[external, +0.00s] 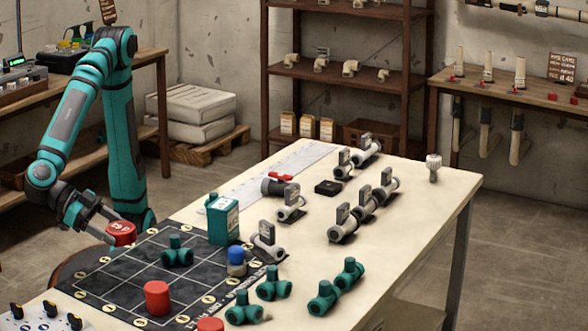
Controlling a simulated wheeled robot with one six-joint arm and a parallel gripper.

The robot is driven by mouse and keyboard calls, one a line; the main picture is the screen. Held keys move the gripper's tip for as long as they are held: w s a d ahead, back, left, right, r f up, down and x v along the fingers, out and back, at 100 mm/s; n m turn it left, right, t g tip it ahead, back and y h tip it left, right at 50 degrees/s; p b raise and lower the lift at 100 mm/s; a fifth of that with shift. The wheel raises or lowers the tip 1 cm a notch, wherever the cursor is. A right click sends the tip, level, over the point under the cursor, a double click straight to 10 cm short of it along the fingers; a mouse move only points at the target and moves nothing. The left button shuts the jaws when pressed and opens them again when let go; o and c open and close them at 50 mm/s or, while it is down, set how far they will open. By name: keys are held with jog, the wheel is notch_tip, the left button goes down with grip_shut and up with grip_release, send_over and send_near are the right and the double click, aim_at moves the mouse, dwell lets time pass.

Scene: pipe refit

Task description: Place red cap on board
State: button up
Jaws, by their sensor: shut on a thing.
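My gripper (110,230) is shut on a red cap (121,234) with pale markings on its top face. It holds the cap near the far left edge of the dark gridded board (118,272); the cap's height above the board is hard to tell. A second red cap (157,298) stands upright on the near part of the board. A third red piece (210,325) is partly cut off at the bottom edge of the view. A teal fitting (177,250) sits on the board's grid.
A teal box (222,220) and a blue-topped piece (236,260) stand at the board's right side. Several teal fittings (272,284) and grey valves (291,205) lie on the pale table (420,195). The table's right end is mostly clear.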

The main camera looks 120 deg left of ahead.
aim_at(115, 275)
notch_tip(115, 275, down, 10)
jog(key=shift+s+r, duration=0.1)
dwell(0.4)
jog(key=o, duration=1)
jog(key=shift+c, duration=0.2)
jog(key=shift+s+d+r, duration=0.1)
jog(key=shift+s+d, duration=0.05)
jog(key=shift+s, duration=0.05)
jog(key=v, duration=1.1)
jog(key=shift+s+d+r, duration=0.1)
jog(key=shift+s+r, duration=0.05)
